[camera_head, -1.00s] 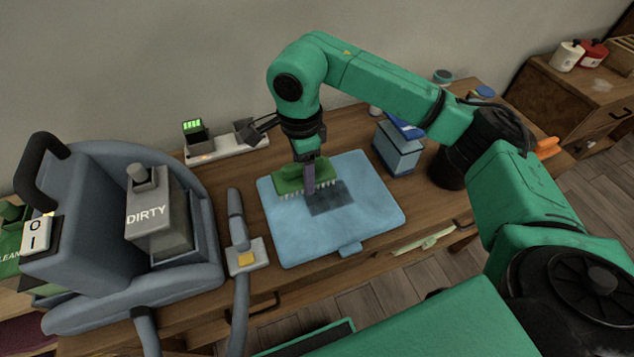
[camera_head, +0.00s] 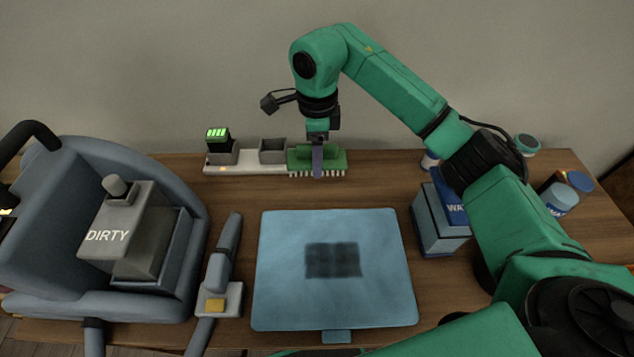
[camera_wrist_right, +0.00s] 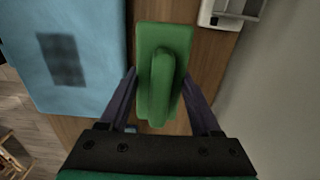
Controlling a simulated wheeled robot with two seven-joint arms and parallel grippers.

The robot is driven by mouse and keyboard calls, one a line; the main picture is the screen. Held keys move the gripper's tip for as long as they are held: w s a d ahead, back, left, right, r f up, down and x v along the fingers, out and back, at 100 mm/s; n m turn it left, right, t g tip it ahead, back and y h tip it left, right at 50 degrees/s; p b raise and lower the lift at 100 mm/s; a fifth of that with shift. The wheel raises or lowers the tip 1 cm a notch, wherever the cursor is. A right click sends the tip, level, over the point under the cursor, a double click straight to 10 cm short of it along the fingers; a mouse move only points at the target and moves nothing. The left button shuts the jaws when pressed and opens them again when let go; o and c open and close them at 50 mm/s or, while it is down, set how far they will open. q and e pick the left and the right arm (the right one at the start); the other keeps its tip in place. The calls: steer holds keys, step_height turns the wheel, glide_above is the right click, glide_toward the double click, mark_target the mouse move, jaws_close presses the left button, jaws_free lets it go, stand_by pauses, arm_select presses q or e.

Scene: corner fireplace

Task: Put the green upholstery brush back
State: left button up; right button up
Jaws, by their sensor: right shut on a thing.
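The green upholstery brush (camera_head: 333,158) has pale bristles pointing down. My right gripper (camera_head: 318,165) is shut on it, over the back of the table, beside the right end of the white base. In the right wrist view the brush (camera_wrist_right: 162,60) lies between the two fingers of the gripper (camera_wrist_right: 160,100), its raised handle facing the camera. I cannot tell whether the bristles touch the table. The blue cushion (camera_head: 290,290) with a dark square patch lies flat in front of it. My left gripper is not in view.
The white base (camera_head: 245,169) carries a lit battery unit (camera_head: 220,143) and an empty grey holder (camera_head: 272,151). A blue-grey box (camera_head: 436,235) stands right of the cushion. Tubs (camera_head: 560,200) stand at far right.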

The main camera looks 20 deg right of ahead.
steer(key=f, duration=0.9)
steer(key=shift+d+f+p, duration=0.1)
steer(key=shift+d+p, duration=0.15)
steer(key=shift+p, duration=0.15)
steer(key=shift+f, duration=0.15)
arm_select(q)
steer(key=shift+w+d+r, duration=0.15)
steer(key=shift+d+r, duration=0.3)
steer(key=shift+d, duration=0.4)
arm_select(e)
steer(key=o, duration=1.3)
steer(key=shift+r, duration=0.35)
step_height(320, 180, up, 12)
steer(key=shift+f+b, duration=0.15)
steer(key=shift+b, duration=0.7)
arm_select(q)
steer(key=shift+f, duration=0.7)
arm_select(e)
steer(key=shift+d, duration=0.1)
